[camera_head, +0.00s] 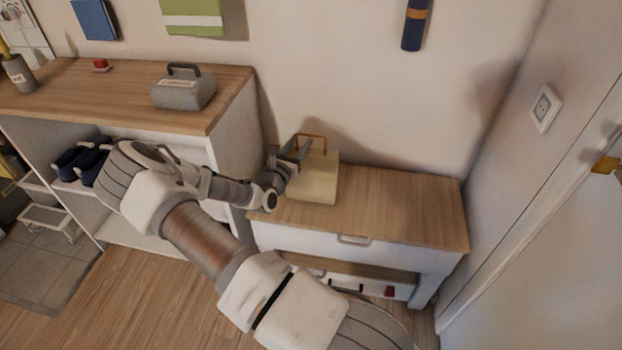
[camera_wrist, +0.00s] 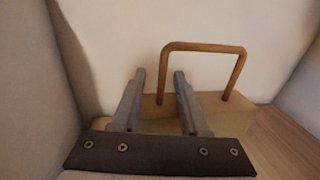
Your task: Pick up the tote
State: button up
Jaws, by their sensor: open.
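The tote (camera_head: 316,180) is a tan box-like bag with a brown arched handle. It stands upright on the left part of the low wooden-topped bench. My gripper (camera_head: 298,147) is at the tote's upper left, beside the handle. In the wrist view the tote (camera_wrist: 240,116) lies beyond my fingers, with its handle rising at right. I cannot tell whether a finger touches the tote.
The bench top (camera_head: 400,205) is clear to the right of the tote. A taller shelf unit (camera_head: 110,90) stands at left, with a grey handled case (camera_head: 184,92) on top. The wall is close behind the tote. A white door (camera_head: 545,240) is at right.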

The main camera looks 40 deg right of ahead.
jog(key=shift+w+d, duration=0.3)
jog(key=shift+d, duration=0.25)
grip_shut()
dwell(1.0)
